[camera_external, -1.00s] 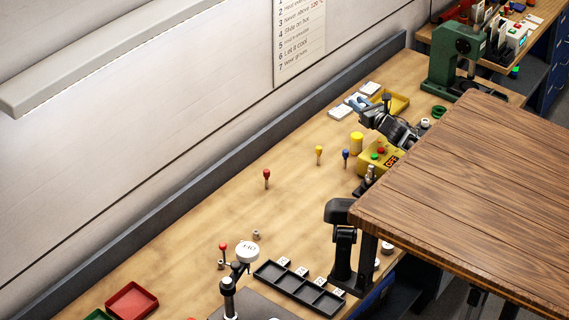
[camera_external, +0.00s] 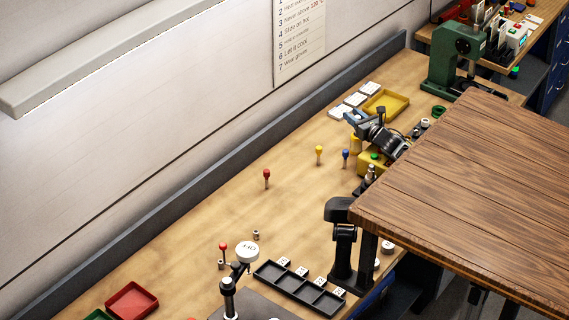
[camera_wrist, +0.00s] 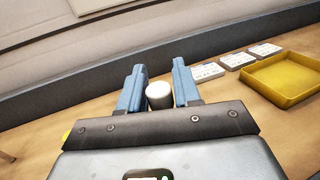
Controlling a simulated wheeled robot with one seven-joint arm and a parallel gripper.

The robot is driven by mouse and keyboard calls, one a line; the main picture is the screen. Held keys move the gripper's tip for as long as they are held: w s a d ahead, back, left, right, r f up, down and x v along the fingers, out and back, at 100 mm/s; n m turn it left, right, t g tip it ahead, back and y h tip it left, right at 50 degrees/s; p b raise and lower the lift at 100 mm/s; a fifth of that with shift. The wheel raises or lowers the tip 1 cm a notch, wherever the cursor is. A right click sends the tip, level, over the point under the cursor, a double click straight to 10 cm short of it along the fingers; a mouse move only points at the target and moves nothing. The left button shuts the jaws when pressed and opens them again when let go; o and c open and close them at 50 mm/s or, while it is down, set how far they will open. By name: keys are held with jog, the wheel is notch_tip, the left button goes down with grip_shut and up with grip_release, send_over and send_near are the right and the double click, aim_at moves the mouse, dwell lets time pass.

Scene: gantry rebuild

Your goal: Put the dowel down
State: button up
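I cannot make out the dowel there. Its lower end is hidden behind the gripper body in the wrist view, so I cannot tell whether it touches the bench.
The yellow tray (camera_external: 386,105) and white cards (camera_external: 356,99) lie beside my gripper. Yellow (camera_external: 319,153), blue (camera_external: 345,156) and red (camera_external: 267,176) topped pegs stand nearby. A yellow button box (camera_external: 372,166) is below my arm. The bench at middle left is clear.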

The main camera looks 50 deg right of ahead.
aim_at(360, 118)
jog(key=o, duration=0.3)
jog(key=shift+r, duration=0.25)
jog(key=shift+s+f, duration=0.1)
jog(key=shift+s, duration=0.2)
jog(key=shift+v, duration=1.2)
jog(key=shift+a+r+b, duration=0.1)
jog(key=shift+r+b, duration=0.25)
jog(key=shift+r, duration=3.2)
